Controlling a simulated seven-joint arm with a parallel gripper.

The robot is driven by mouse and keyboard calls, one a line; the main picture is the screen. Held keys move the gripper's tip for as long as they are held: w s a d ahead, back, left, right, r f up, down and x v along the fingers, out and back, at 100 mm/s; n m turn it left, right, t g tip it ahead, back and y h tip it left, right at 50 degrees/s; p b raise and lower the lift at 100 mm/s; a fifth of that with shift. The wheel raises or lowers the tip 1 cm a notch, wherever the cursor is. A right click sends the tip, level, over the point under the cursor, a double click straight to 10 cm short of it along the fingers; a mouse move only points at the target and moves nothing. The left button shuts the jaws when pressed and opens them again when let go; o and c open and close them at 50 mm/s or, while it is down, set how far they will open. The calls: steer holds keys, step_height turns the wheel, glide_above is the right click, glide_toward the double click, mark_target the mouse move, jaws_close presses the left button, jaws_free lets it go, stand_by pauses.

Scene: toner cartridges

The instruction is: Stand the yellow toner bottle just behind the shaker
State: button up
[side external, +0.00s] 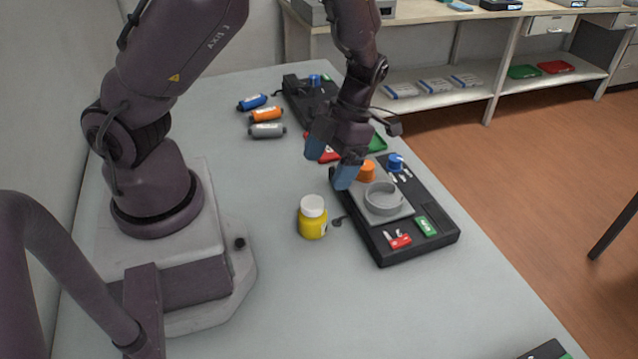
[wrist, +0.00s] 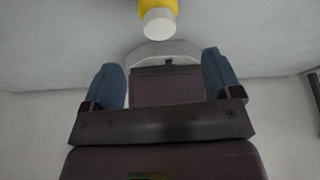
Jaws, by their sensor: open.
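The yellow toner bottle (side external: 312,224) stands upright on the grey table, white cap up, just left of a black unit. That unit, which looks like the shaker (side external: 440,240), has a round grey cup on a grey plate, orange and blue knobs, and red and green parts. My gripper (side external: 332,164) is open and empty, its blue fingers above the unit's far left corner, apart from the bottle. In the wrist view, the yellow bottle (wrist: 158,8) shows at the top edge, partly cut off, beyond the open fingers (wrist: 163,86).
Blue (side external: 252,102), orange (side external: 266,115) and grey (side external: 267,130) cartridges lie at the back left. A second black unit (side external: 300,100) stands behind, with red (side external: 326,155) and green (side external: 377,143) trays partly hidden by my arm. Table left of the bottle is clear.

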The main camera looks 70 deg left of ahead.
steer(key=s+d+r+n+t, duration=0.1)
steer(key=s+r+n+t, duration=0.1)
steer(key=r+n, duration=0.5)
steer(key=s+d+r+n+t, duration=0.1)
steer(key=s+r+n+t, duration=0.2)
steer(key=r+n, duration=0.4)
steer(key=s+d+r+n+t, duration=0.1)
steer(key=r+n+t, duration=0.4)
steer(key=n, duration=1.4)
step_height(320, 180, up, 3)
steer(key=shift+s+r+n+y, duration=0.1)
steer(key=shift+s+n+y, duration=0.3)
steer(key=shift+s, duration=0.4)
